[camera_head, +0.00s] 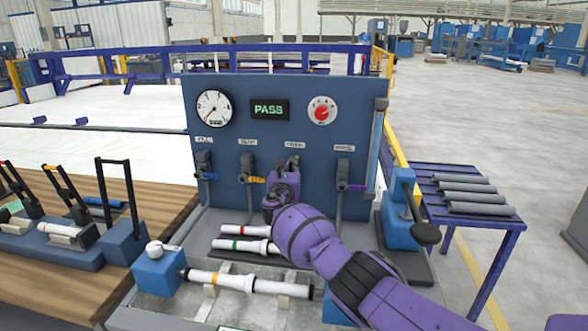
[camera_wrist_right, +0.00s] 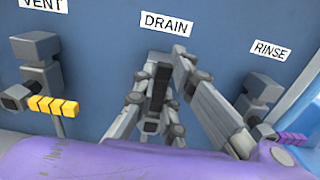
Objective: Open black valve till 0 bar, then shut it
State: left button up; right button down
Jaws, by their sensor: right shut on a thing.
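The black valve handle (camera_wrist_right: 158,90) sits under the DRAIN label (camera_wrist_right: 166,24) on the blue panel. My right gripper (camera_wrist_right: 163,75) is shut on this handle, with one finger on each side of it. In the head view my right gripper (camera_head: 290,168) reaches the third valve from the left, and my purple wrist hides most of it. The white pressure gauge (camera_head: 214,107) is at the panel's upper left. Its needle seems to point to the lower left, but its numbers are too small to read. My left gripper is not in view.
The VENT valve's yellow handle (camera_wrist_right: 54,106) and the RINSE valve's purple handle (camera_wrist_right: 292,138) flank the gripper closely. A green PASS display (camera_head: 269,109) and a red knob (camera_head: 322,112) are above. White pipes (camera_head: 250,284) lie below; grey pipes lie on a blue table (camera_head: 490,225).

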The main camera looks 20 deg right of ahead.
jog(key=shift+f+n, duration=0.2)
jog(key=shift+n, duration=0.1)
jog(key=c, duration=1.8)
grip_release()
jog(key=shift+a, duration=0.1)
jog(key=shift+r, duration=0.1)
jog(key=v, duration=1.2)
jog(key=shift+s, duration=0.1)
